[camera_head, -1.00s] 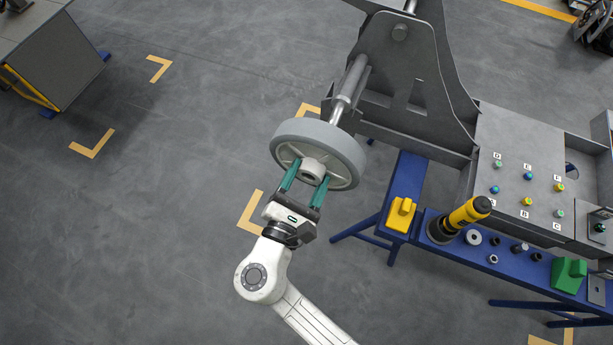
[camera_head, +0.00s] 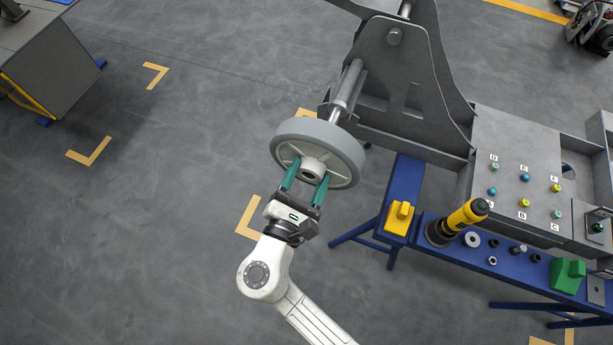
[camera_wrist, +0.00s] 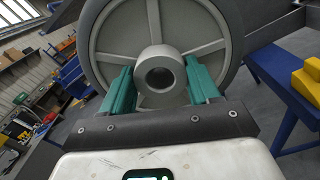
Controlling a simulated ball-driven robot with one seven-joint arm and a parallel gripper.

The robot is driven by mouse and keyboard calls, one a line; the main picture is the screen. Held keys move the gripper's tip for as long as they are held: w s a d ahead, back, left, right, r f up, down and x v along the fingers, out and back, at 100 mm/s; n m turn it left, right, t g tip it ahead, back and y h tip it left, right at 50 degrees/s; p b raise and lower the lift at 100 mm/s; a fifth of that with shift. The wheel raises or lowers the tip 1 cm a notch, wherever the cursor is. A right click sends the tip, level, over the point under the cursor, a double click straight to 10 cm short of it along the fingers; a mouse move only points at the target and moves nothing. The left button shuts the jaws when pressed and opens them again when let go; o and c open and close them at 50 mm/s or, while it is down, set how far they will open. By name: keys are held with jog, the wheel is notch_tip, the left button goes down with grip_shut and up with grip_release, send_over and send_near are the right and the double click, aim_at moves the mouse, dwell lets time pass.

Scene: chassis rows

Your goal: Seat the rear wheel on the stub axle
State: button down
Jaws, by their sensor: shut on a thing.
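The rear wheel (camera_head: 338,146) is a grey-tyred wheel with a pale spoked hub, held up off the floor in the head view. My gripper (camera_head: 306,184) is shut on the wheel's hub, with a green finger on each side. In the wrist view the wheel (camera_wrist: 205,38) fills the top, and my gripper (camera_wrist: 160,88) has its fingers against the round hub with its dark bore. The stub axle (camera_head: 344,96) is a metal shaft sticking out of the grey chassis, directly behind the wheel. The wheel hides the axle's near end, so I cannot tell whether they touch.
The grey chassis (camera_head: 400,75) stands at upper right on blue stands. A blue bench (camera_head: 480,262) at right carries a yellow-black tool (camera_head: 458,222), a yellow block (camera_head: 399,217), a green block (camera_head: 568,274) and small rings. The floor at left is open, with a grey cabinet (camera_head: 50,65) beyond.

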jog(key=shift+b+x, duration=1.25)
jog(key=shift+x, duration=4.1)
jog(key=shift+c, duration=0.8)
grip_release()
jog(key=shift+s+f, duration=0.1)
jog(key=shift+f, duration=0.05)
jog(key=v, duration=1)
jog(key=shift+s+a+b, duration=0.15)
jog(key=shift+s+b, duration=0.15)
jog(key=shift+s, duration=0.05)
